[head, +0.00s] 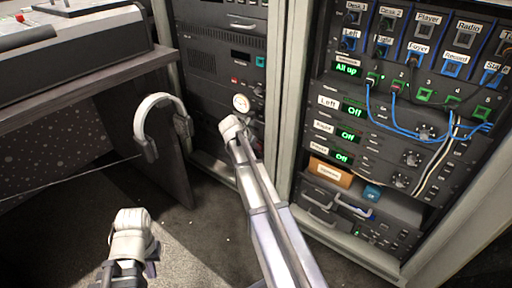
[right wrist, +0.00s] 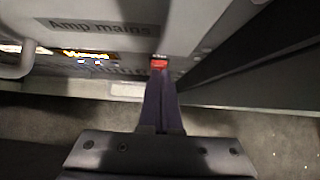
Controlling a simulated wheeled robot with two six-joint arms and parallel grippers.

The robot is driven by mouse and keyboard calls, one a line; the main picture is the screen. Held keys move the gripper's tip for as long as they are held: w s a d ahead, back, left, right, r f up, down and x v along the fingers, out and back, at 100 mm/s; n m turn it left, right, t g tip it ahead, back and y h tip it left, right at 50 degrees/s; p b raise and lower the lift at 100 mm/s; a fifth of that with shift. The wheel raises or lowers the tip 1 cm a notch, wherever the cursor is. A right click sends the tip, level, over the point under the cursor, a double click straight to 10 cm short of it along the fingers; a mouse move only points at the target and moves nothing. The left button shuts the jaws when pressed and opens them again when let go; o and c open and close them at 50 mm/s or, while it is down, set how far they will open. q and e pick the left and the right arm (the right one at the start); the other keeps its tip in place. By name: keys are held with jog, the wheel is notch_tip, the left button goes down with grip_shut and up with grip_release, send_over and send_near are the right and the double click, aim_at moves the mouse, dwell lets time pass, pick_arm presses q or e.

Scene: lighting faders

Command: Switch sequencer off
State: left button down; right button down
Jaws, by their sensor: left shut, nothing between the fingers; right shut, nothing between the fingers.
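My left gripper (head: 133,222) is shut and empty above the floor.
Headphones (head: 160,103) hang on the desk side (head: 165,150) at left. The right rack (head: 315,85) has patch cables (head: 400,134), several displays reading "Off" and a brown box (head: 330,173). Open carpet lies between desk and racks. A lit display (right wrist: 88,55) is left of the switch.

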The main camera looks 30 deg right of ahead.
jog(key=a+f+p+v, duration=0.1)
jog(key=a+p+v, duration=0.1)
jog(key=p+v, duration=0.6)
jog(key=v, duration=0.4)
jog(key=shift+s+a, duration=0.25)
jog(key=shift+s, duration=0.2)
jog(key=shift+f, duration=0.1)
jog(key=shift+a+f+b, duration=0.25)
jog(key=shift+f+b, duration=0.3)
jog(key=shift+f, duration=0.1)
